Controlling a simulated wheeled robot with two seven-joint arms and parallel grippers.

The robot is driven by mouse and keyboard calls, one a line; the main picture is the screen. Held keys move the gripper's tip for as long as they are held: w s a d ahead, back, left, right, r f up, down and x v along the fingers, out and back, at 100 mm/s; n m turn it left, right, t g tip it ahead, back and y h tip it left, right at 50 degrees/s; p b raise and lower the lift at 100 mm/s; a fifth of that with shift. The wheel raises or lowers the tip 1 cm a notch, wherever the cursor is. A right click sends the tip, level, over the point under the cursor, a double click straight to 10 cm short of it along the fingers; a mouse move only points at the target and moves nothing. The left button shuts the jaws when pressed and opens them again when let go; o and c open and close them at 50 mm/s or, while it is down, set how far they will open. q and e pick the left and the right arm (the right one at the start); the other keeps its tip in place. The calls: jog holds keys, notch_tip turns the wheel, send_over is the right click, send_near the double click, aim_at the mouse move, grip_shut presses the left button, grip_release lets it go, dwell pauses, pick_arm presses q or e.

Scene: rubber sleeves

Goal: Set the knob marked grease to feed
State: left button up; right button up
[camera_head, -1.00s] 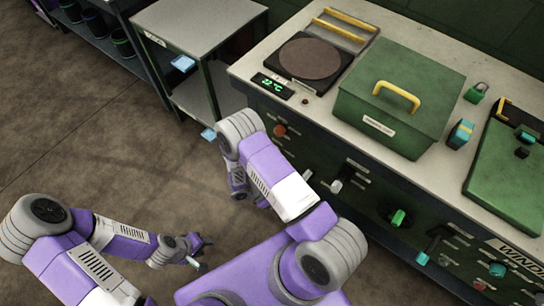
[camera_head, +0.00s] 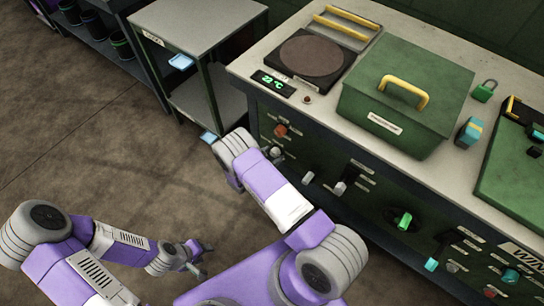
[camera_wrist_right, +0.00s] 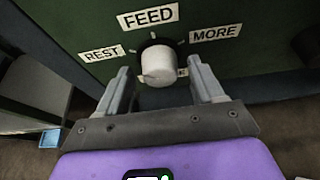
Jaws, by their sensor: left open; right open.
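A pale grey round knob (camera_wrist_right: 158,66) sits on the dark green panel in the right wrist view. The label REST (camera_wrist_right: 104,53) is to its left, FEED (camera_wrist_right: 148,18) above it and MORE (camera_wrist_right: 215,33) to its upper right. Its pointer setting is unclear, and no grease marking is readable. My right gripper (camera_wrist_right: 160,85) is open, with its fingers apart on either side of the knob, and I see no clear contact. In the head view the right fingers are hidden behind my arm. My left gripper (camera_head: 201,259) is open and empty, low over the floor.
The panel also carries a red knob (camera_head: 281,130), a lever switch (camera_head: 341,187) and a green switch (camera_head: 403,220). Above are a hot plate (camera_head: 309,56) and a green lidded box (camera_head: 408,95). A grey shelf cart (camera_head: 200,25) stands to the left.

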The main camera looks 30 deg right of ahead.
jog(key=c, duration=1)
jog(key=shift+d, duration=0.1)
jog(key=m+t, duration=0.3)
jog(key=m, duration=0.1)
jog(key=shift+s+y+p, duration=0.15)
jog(key=shift+y+p, duration=0.25)
jog(key=m+t, duration=0.2)
jog(key=m, duration=0.2)
jog(key=shift+d+f, duration=0.1)
jog(key=shift+f, duration=0.05)
jog(key=shift+m, duration=0.3)
